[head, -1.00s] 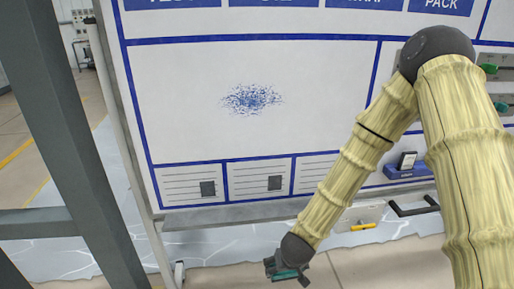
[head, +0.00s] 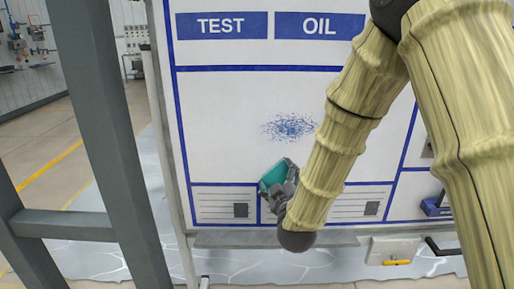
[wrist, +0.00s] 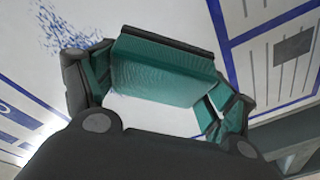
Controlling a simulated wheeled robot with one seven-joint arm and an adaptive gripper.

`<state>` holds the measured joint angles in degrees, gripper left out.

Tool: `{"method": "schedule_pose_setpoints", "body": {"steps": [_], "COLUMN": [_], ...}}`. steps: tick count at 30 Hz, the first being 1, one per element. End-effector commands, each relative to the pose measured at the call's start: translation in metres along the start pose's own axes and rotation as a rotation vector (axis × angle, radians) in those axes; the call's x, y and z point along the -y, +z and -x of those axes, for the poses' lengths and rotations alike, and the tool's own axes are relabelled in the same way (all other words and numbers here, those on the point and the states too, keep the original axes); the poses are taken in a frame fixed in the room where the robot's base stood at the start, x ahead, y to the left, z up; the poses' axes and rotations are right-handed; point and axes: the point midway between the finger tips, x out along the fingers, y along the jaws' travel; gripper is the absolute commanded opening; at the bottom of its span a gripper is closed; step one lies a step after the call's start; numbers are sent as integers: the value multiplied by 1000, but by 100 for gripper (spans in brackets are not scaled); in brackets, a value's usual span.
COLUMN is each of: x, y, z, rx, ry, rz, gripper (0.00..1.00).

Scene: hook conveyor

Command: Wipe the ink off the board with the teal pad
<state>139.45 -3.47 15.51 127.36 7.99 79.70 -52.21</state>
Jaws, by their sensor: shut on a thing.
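The white board (head: 220,110) with blue lines stands in front of me. A speckled blue ink patch (head: 290,126) is on its middle panel, and it also shows at the upper left of the wrist view (wrist: 75,35). My gripper (head: 280,187) is just below and slightly left of the ink in the head view. It is shut on the teal pad (wrist: 165,72), which sits between the fingers with a dark edge strip on top. The pad also shows in the head view (head: 276,174), tilted. I cannot tell whether it touches the board.
Grey frame posts (head: 95,120) stand at the left. A ledge (head: 240,239) runs under the board. A blue holder (head: 434,206) is on the board at the right, above a pale plate with a yellow handle (head: 397,252).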

Motion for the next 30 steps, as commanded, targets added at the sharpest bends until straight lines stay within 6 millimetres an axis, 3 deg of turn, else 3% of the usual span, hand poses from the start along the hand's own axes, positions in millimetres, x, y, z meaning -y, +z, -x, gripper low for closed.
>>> {"method": "schedule_pose_setpoints", "body": {"steps": [1,3,6,10,17,30], "x": [-6,-12,-17,-20,-22,-25], "y": [-23,-49,-80,-104,-116,-112], "z": [-2,-2,0,3,0,-35], "rx": [-61,-135,-215,-278,-309,-306], "ry": [14,31,44,52,55,54], "rz": [16,29,39,45,46,45], "gripper": [65,65,65,65,65,65]}}
